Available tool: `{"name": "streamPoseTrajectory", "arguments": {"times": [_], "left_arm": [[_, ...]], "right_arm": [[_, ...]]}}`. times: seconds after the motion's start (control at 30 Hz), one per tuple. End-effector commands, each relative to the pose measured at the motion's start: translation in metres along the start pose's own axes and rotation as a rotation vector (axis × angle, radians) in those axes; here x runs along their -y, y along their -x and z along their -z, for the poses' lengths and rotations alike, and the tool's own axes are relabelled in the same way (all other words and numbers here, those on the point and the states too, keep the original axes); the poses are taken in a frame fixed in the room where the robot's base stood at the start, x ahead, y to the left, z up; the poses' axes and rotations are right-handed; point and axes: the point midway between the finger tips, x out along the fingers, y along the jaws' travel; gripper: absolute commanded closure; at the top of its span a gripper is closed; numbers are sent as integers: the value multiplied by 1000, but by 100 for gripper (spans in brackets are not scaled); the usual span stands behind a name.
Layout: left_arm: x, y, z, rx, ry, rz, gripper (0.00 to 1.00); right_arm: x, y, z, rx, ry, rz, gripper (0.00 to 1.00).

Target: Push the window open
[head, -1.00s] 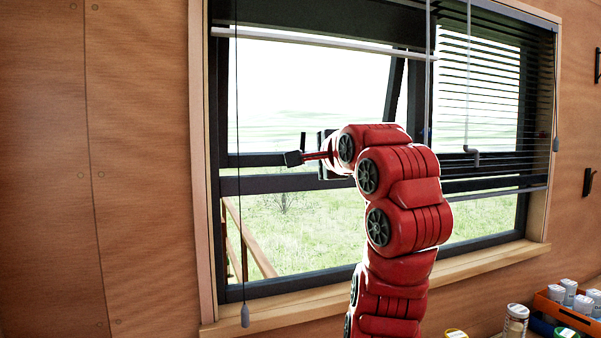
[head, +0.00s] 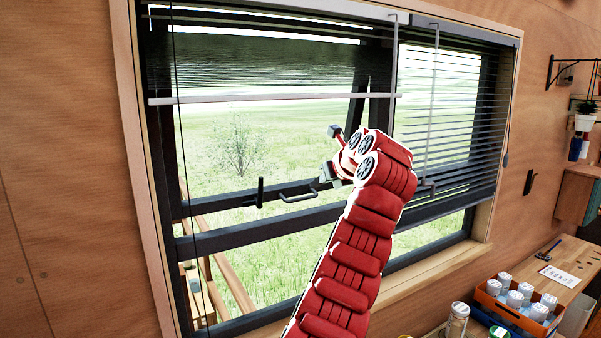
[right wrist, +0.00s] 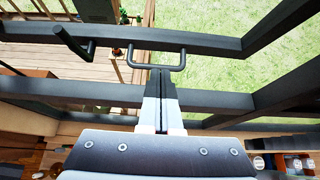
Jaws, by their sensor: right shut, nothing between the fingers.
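The window's upper left sash (head: 231,201) is tilted outward at its bottom, with a gap between its bottom rail and the fixed crossbar (head: 260,232). A dark U-shaped handle (head: 299,194) and an upright latch lever (head: 260,192) are on that rail. My right gripper (head: 328,172) is at the right end of the rail, partly hidden by its own red arm. In the right wrist view, its shut, empty fingers (right wrist: 161,72) point at the handle (right wrist: 158,60); I cannot tell whether they touch. The latch lever (right wrist: 73,42) is left of them. My left gripper is not in view.
A partly lowered blind (head: 270,65) hangs over the upper left pane, and another blind (head: 450,110) covers the right side. An orange crate (head: 510,318) of white-lidded jars stands on the counter at lower right. A wooden deck (right wrist: 125,75) lies outside.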

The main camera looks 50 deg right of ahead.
Motion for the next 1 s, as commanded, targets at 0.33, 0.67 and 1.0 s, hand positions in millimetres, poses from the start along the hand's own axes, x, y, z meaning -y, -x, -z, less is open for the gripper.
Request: {"name": "streamPoseTrajectory", "arguments": {"times": [0.33,0.67,1.0], "left_arm": [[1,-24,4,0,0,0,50],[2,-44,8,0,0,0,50],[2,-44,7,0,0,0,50]], "right_arm": [[-1,-54,-2,-7,2,-3,100],[0,-94,0,-2,5,2,100],[0,-97,1,-1,5,1,100]]}}
